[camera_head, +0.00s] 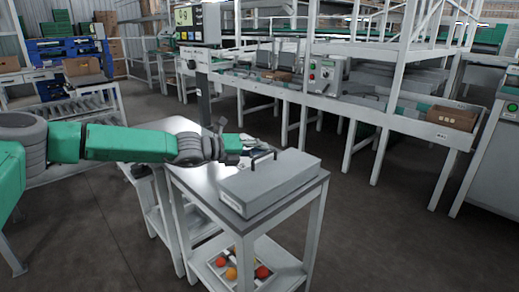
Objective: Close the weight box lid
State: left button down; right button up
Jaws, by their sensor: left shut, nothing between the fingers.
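The grey weight box (270,187) sits on a small white-framed table in the middle of the view. Its lid (285,172) appears to lie flat on top, with no visible gap, and carries a black bar handle (263,158). My left arm reaches in from the left. My left gripper (254,144) is shut and empty, just behind the handle at the box's far left side; whether it touches the lid I cannot tell. My right gripper is not in view.
The table (204,182) has bare top left of the box. Its lower shelf holds a tray with red and orange tomatoes (231,273). A conveyor line (345,110) runs across the back; the floor at right is clear.

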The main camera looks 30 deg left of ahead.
aim_at(265, 165)
pick_arm(q)
jog(key=shift+s+d+f, duration=0.25)
jog(key=shift+d+f, duration=0.2)
jog(key=shift+f, duration=0.15)
jog(key=shift+s+d+f, duration=0.25)
jog(key=shift+d+f, duration=0.15)
jog(key=shift+f, duration=0.2)
jog(key=c, duration=1.9)
grip_release()
jog(key=shift+w+d+f+g, duration=0.1)
jog(key=shift+g, duration=0.2)
jog(key=shift+a, duration=0.2)
jog(key=v, duration=0.4)
jog(key=r+v, duration=0.1)
jog(key=v, duration=0.3)
jog(key=w+v, duration=0.1)
jog(key=v, duration=0.3)
jog(key=shift+a+r, duration=0.3)
jog(key=shift+a, duration=0.2)
jog(key=shift+d, duration=0.1)
